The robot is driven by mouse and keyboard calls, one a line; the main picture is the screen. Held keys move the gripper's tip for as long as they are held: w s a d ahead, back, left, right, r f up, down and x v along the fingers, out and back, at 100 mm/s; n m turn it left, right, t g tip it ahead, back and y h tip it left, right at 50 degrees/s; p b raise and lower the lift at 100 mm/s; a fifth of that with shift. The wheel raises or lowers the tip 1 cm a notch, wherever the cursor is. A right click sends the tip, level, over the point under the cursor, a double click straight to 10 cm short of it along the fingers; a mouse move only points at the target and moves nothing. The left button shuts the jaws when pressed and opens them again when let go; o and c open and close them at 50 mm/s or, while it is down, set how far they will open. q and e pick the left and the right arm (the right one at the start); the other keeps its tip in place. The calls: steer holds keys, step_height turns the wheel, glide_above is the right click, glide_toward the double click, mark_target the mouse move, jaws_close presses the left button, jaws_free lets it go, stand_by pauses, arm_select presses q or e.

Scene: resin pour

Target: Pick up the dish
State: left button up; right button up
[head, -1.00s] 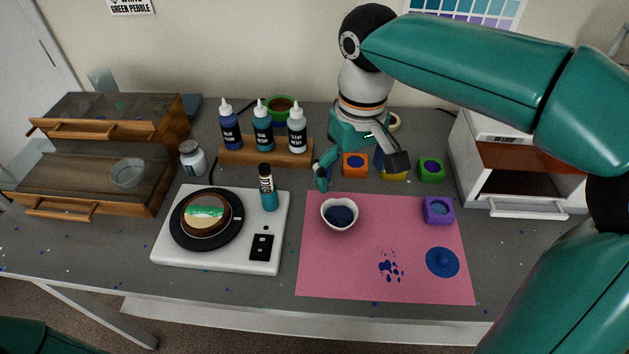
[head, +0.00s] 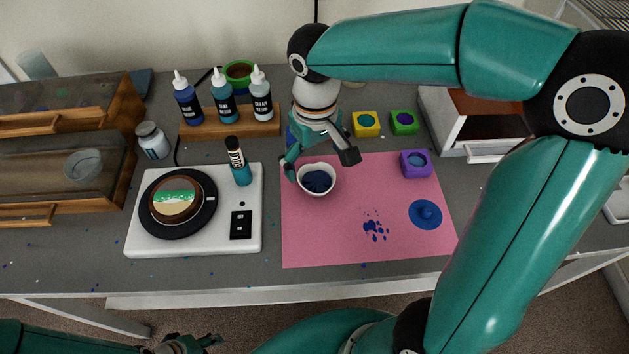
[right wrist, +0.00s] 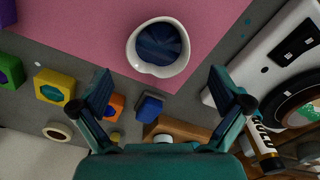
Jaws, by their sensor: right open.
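The dish (head: 317,192) is a small white bowl with a wavy rim and dark blue contents. It stands upright on the pink mat (head: 330,243), near its upper left part. My right gripper (head: 319,160) is open and empty, its fingers above and just behind the dish. In the right wrist view the dish (right wrist: 137,60) lies beyond the open fingertips of the gripper (right wrist: 159,82), with a gap between. My left gripper (head: 190,345) shows only partly at the bottom edge; its jaws are unclear.
Bottles stand in a wooden rack (head: 200,130). Coloured blocks, including a purple one (head: 416,164), are to the right. The mat's front is clear of standing objects.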

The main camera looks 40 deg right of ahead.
mark_target(316, 184)
steer(key=shift+s+f, duration=0.1)
steer(key=shift+f, duration=2.55)
steer(key=c, duration=1.1)
steer(key=shift+c, duration=0.2)
steer(key=shift+r, duration=0.2)
